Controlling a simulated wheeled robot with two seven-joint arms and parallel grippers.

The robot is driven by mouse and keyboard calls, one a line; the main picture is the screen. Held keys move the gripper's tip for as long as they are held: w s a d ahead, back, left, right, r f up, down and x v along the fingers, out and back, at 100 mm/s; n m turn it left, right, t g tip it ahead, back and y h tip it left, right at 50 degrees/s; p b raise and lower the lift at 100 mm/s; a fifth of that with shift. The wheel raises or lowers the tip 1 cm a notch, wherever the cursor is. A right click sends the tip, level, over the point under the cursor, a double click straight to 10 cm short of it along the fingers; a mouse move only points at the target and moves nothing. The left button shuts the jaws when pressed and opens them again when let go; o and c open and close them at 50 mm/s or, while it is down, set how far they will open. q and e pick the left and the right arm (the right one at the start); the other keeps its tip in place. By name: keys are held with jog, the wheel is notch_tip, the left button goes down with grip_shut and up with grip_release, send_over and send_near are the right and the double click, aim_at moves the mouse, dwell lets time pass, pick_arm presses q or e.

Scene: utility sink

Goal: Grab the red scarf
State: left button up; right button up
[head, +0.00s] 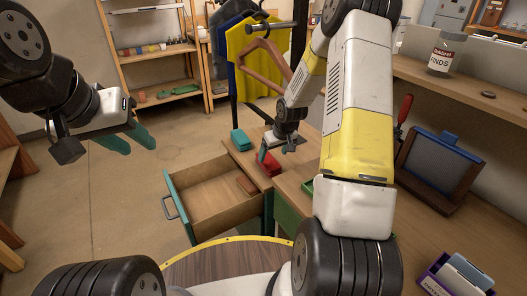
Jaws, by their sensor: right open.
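The red scarf (269,164) looks like a small folded red bundle on the wooden desk top, near its left edge above the open drawer. My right gripper (279,150) is open at the red scarf, reaching down from above. One finger overlaps the scarf in the picture; I cannot tell whether it touches, and the other finger is hard to make out. My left gripper (128,142) has teal fingers spread apart and is empty. It hangs in the air over the floor at the left, far from the scarf.
A teal folded bundle (240,140) lies behind the red scarf. A coat rack with shirts (255,62) stands behind.

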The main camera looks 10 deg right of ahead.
aim_at(270, 161)
jog(key=x, duration=0.7)
jog(key=shift+s+a, duration=0.1)
jog(key=shift+s, duration=0.05)
jog(key=c, duration=1.5)
jog(key=shift+r, duration=0.15)
